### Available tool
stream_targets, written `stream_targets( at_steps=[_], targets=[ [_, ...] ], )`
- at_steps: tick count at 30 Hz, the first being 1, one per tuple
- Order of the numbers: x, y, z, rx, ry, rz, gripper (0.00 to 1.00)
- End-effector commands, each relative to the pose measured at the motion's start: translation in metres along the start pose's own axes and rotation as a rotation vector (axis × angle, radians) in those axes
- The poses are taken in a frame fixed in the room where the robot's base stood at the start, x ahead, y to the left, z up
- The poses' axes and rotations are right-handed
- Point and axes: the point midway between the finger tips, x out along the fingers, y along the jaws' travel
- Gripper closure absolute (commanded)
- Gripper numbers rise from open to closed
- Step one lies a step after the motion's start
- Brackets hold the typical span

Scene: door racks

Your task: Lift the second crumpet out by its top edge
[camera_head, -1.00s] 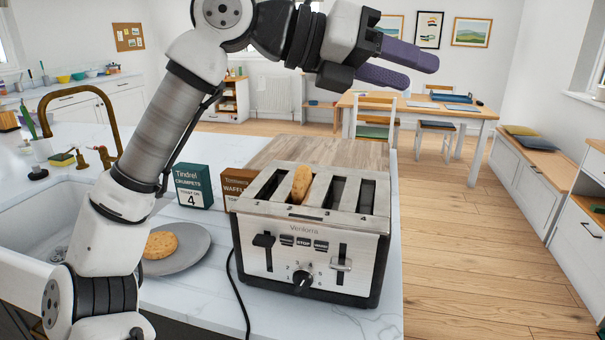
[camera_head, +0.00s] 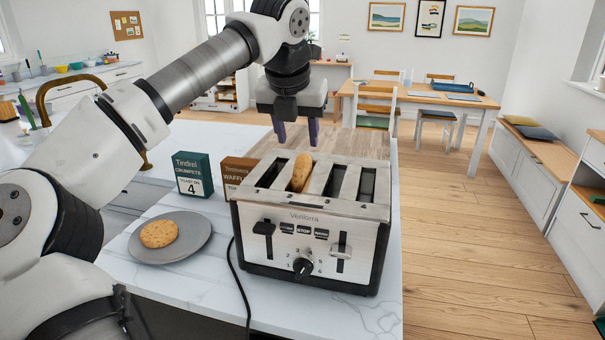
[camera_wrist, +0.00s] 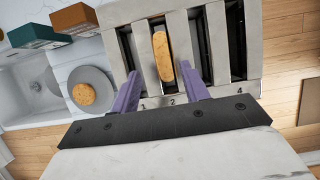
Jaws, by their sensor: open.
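A crumpet (camera_head: 301,172) stands on edge in the second slot from the left of the toaster (camera_head: 315,240), its top edge showing above the slot. It also shows in the wrist view (camera_wrist: 162,57). Another crumpet (camera_head: 159,233) lies flat on a grey plate (camera_head: 190,247) left of the toaster. My gripper (camera_head: 297,138) points down above the back of the toaster, its purple fingers apart and empty. In the wrist view the open fingers (camera_wrist: 162,80) lie in the picture on either side of the slotted crumpet, not touching it as far as I can tell.
A green crumpets box (camera_head: 192,175) and a brown waffles box (camera_head: 237,172) stand behind and left of the toaster. A black cord runs down its left side. The other toaster slots look empty. A sink lies at the left.

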Motion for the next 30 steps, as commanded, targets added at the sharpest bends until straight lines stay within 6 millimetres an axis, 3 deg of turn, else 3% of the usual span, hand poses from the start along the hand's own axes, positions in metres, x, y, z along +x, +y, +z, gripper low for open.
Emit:
stream_targets(
  at_steps=[11, 18, 25, 30],
  targets=[
    [0.028, -0.002, 0.000, 0.002, 0.002, -0.004, 0.55],
    [0.063, -0.004, -0.001, 0.002, 0.001, -0.005, 0.55],
    [0.069, -0.004, -0.001, 0.002, -0.001, -0.003, 0.55],
    [0.069, -0.004, -0.001, 0.002, -0.001, -0.003, 0.74]
  ],
)
